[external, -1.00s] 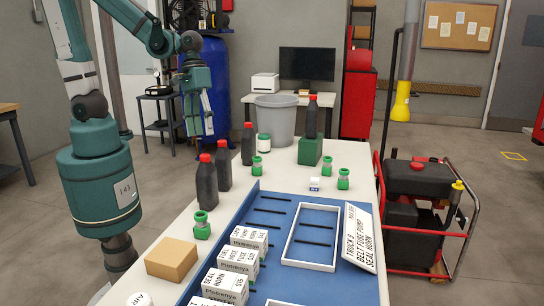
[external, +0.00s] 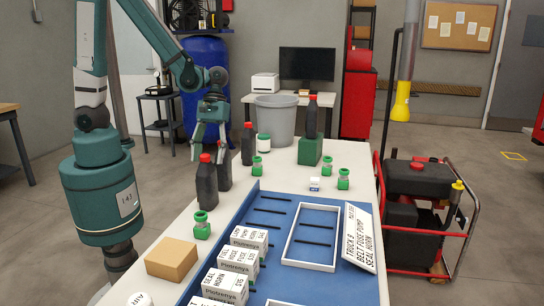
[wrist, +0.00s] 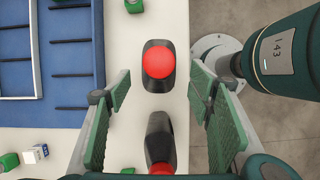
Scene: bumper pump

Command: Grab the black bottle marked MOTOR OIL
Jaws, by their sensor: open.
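Several black bottles with red caps stand on the white table; I cannot read a MOTOR OIL mark on any. In the external view one stands nearest (external: 207,185), one just behind it (external: 224,176), and one farther back (external: 248,148). Another stands on a green block (external: 311,122). My gripper (external: 208,150) hangs open and empty above the nearer two, partly hiding the second's top. In the wrist view one upright bottle (wrist: 158,66) lies ahead between the spread fingers (wrist: 160,90); another (wrist: 160,140) shows lower down, nearer the palm.
Green-capped jars (external: 202,226) stand around the bottles. A blue tray (external: 262,200) with white boxes (external: 226,284) and a white frame takes up the right side. A brown box (external: 171,259) is at the near left. A grey bin (external: 276,120) stands beyond the table.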

